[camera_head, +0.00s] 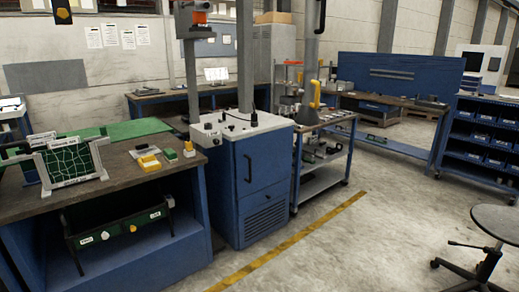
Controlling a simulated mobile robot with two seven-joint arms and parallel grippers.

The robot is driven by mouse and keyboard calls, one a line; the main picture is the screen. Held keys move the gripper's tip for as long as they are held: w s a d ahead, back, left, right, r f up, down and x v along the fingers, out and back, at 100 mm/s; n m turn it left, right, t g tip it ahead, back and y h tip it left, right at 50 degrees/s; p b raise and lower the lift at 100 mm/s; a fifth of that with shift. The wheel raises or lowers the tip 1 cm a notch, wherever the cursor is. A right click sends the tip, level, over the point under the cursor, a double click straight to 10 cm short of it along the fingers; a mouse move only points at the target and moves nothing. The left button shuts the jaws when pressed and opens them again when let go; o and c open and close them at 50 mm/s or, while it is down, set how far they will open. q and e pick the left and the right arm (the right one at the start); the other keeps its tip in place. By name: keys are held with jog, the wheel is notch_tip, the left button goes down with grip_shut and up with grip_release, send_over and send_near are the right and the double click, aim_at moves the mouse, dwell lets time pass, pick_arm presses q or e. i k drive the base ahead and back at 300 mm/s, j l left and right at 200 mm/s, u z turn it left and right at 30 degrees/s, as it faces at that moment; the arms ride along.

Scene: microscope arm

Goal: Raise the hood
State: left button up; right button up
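Neither of my grippers shows in this view. No part is clearly marked as the hood. The likeliest candidate is a grey tubular arm (311,45) that hangs down right of the centre, with a yellow handle (315,92) near its lower end.
A workbench (115,188) at the left holds a green-netted frame (72,164) and small yellow blocks (149,163). The blue cart (322,178) stands right of the cabinet. A stool (497,222) is at the lower right. The floor between (380,230) is clear, with a yellow line.

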aim_at(307, 115)
jog(key=i+j+z, duration=0.15)
jog(key=i, duration=1.25)
jog(key=i+j+z, duration=0.2)
jog(key=i, duration=0.2)
jog(key=i+z, duration=0.2)
jog(key=i, duration=0.25)
jog(key=i+j+z, duration=0.2)
jog(key=i+j, duration=0.1)
jog(key=i, duration=0.1)
